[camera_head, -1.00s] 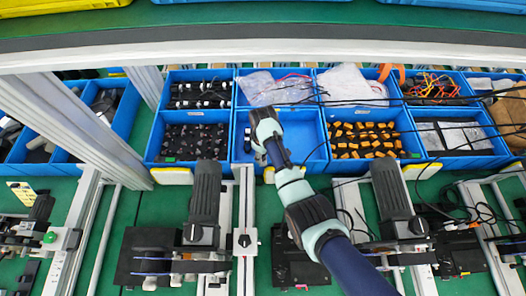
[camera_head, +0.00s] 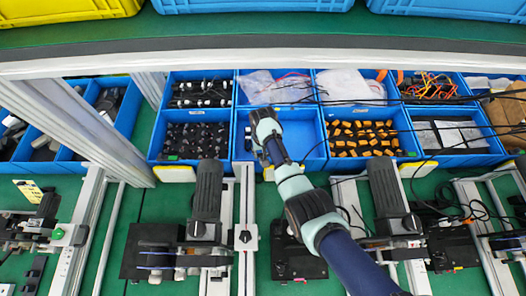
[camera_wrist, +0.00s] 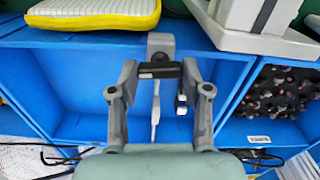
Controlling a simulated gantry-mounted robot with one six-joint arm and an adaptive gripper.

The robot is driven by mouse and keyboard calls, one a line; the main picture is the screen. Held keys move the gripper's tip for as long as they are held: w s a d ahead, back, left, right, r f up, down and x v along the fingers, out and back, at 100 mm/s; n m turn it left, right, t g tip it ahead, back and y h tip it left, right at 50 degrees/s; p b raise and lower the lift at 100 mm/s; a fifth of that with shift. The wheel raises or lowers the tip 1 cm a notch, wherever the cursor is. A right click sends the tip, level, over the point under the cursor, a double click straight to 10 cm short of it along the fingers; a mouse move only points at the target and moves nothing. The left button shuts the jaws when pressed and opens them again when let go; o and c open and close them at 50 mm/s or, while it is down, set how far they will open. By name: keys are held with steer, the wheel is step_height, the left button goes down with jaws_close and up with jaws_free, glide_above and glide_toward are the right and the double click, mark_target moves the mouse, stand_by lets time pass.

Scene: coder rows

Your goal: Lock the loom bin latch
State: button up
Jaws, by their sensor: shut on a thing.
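The loom bin (camera_head: 303,140) is an open, empty blue bin in the middle of the front row. My arm reaches over its left side in the head view. In the wrist view my gripper (camera_wrist: 160,74) is shut on a dark bar of a small latch (camera_wrist: 160,42), whose grey block stands at the bin wall (camera_wrist: 90,50). One finger is on each side of the bar. A pale, narrow rod and a small white-and-black piece show below it, between the fingers. The head view does not show the fingertips clearly, and the latch's locked state cannot be told.
Neighbouring bins hold dark parts (camera_head: 195,139) and orange parts (camera_head: 362,138). Black cables cross the bins on the right. A yellow-and-white pad (camera_wrist: 95,12) and a grey fixture (camera_wrist: 262,25) stand close to the latch. Machine rails run along the front.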

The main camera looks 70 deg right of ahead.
mark_target(262, 154)
steer(key=shift+m, duration=0.6)
steer(key=o, duration=1.2)
steer(key=shift+c, duration=0.2)
step_height(262, 154, up, 12)
steer(key=shift+w, duration=0.1)
